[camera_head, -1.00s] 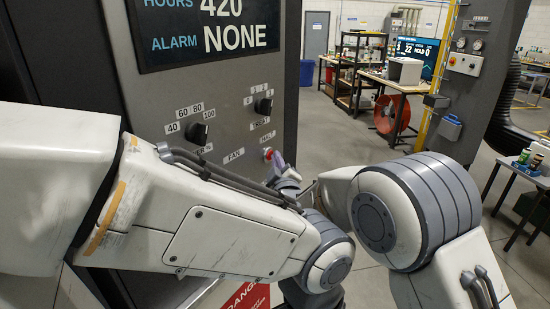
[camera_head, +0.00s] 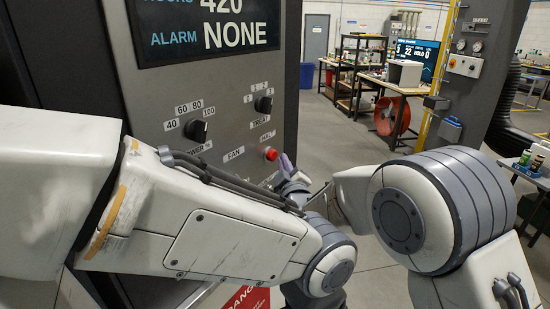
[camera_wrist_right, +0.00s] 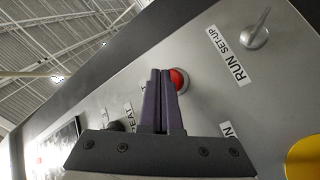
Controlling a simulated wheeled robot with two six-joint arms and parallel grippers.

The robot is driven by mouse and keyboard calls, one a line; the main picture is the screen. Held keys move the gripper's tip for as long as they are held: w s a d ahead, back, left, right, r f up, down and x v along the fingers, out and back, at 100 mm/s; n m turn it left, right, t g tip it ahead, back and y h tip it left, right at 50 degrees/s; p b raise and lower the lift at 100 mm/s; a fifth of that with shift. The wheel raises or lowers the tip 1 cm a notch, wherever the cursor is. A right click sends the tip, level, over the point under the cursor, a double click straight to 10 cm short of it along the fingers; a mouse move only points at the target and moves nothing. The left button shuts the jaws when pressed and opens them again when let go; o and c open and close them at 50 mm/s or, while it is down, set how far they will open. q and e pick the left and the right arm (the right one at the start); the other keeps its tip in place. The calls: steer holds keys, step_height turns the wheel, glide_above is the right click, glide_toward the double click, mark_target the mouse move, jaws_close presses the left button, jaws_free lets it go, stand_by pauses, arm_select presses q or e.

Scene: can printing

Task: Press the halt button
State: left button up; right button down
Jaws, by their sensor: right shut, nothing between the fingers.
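The red halt button (camera_head: 271,154) is on the grey machine panel (camera_head: 222,108), just below the label HALT. My right gripper (camera_head: 287,163), with purple fingers, is just to the right of the button in the head view. In the wrist view the right gripper (camera_wrist_right: 160,73) has its two fingers together with nothing between them. The red button (camera_wrist_right: 180,80) shows beside the fingertips, partly hidden by them. Contact is not visible in the head view; a small gap shows there. My left arm crosses the lower left, and its gripper is not seen.
The panel also has a power knob (camera_head: 197,129), a second knob (camera_head: 264,104) and a screen (camera_head: 205,28) reading ALARM NONE. The wrist view shows a RUN/SETUP switch (camera_wrist_right: 256,36) and a yellow part (camera_wrist_right: 303,158). Open floor lies to the right of the panel.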

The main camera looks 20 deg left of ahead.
steer(key=shift+d, duration=0.15)
steer(key=d+b, duration=0.1)
steer(key=d, duration=0.1)
steer(key=s+d+b, duration=0.1)
steer(key=d, duration=0.1)
steer(key=shift+d, duration=0.35)
stand_by(0.6)
